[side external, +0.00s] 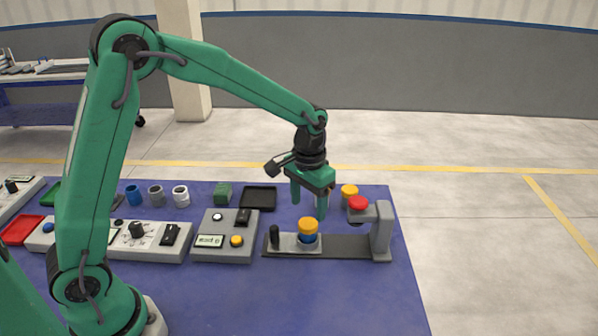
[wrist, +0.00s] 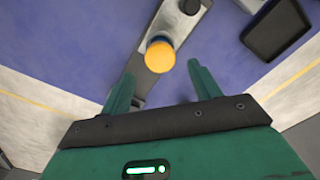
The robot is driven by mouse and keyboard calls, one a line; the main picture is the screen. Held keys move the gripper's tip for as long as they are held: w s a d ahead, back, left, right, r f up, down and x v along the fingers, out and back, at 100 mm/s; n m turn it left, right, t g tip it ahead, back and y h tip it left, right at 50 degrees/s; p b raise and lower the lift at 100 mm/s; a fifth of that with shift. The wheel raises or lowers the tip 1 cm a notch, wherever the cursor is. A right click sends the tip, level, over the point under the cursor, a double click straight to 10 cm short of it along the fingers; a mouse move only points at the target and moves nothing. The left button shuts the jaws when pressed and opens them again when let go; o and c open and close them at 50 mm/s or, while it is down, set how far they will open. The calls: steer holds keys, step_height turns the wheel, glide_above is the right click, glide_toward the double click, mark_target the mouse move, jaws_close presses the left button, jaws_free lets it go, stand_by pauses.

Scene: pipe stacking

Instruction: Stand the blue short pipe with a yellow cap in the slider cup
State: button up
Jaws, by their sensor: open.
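The blue short pipe with a yellow cap (side external: 308,231) stands upright at the slider cup (side external: 287,242), on the left part of the dark rail. The cup's rim is mostly hidden by the pipe. In the wrist view the yellow cap (wrist: 160,56) shows from above, ahead of the fingers, with the grey slider (wrist: 171,22) beyond it. My gripper (side external: 308,205) is open and empty, above and behind the pipe, apart from it. Its two green fingers also show in the wrist view (wrist: 163,88), with nothing between them.
A grey post with a red-ended arm (side external: 381,230) rises at the rail's right end. The table's front right is clear.

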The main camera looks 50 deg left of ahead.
steer(key=shift+r, duration=2.55)
steer(key=s+a+r+t, duration=0.1)
steer(key=s+r+t, duration=0.1)
steer(key=s, duration=0.5)
steer(key=s+a+r+t, duration=0.1)
steer(key=s+a+r, duration=0.1)
steer(key=s, duration=0.5)
steer(key=s+a+r+t, duration=0.2)
steer(key=s+r, duration=0.2)
steer(key=s, duration=0.4)
steer(key=shift+r+t, duration=0.25)
steer(key=shift+t, duration=0.05)
